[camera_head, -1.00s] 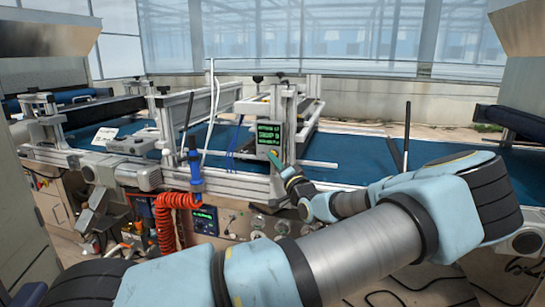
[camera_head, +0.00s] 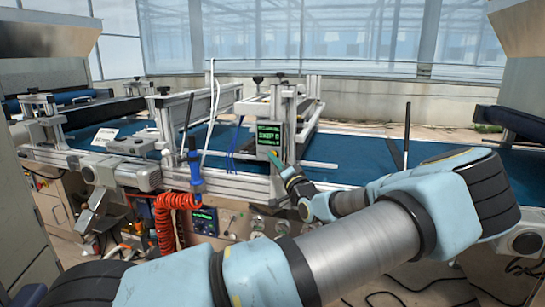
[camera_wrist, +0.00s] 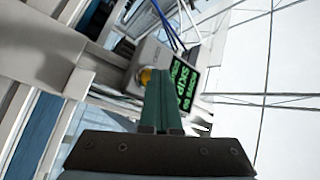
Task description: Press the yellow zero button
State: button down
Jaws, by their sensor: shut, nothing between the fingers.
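The yellow zero button (camera_wrist: 145,76) shows in the wrist view, on the side of a grey box just ahead of my fingertips. The green-lettered display (camera_wrist: 183,86) sits on that box beside it; the display also shows in the head view (camera_head: 269,134). My gripper (camera_wrist: 159,72) is shut and empty, its green fingers side by side. Their tips overlap the edge of the button in the picture; I cannot tell whether they touch it.
The display box stands on the aluminium frame of the seeder, over a blue conveyor belt (camera_head: 350,150). Blue cables (camera_wrist: 166,25) run close to the box. A red coiled hose (camera_head: 165,220) and a control panel (camera_head: 204,219) are below left.

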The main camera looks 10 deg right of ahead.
jog(key=shift+s+a, duration=0.35)
jog(key=shift+s, duration=0.3)
jog(key=s+a, duration=0.1)
jog(key=s, duration=0.1)
jog(key=s+a+p, duration=0.1)
jog(key=s, duration=0.1)
jog(key=shift+s+a, duration=0.2)
dwell(0.6)
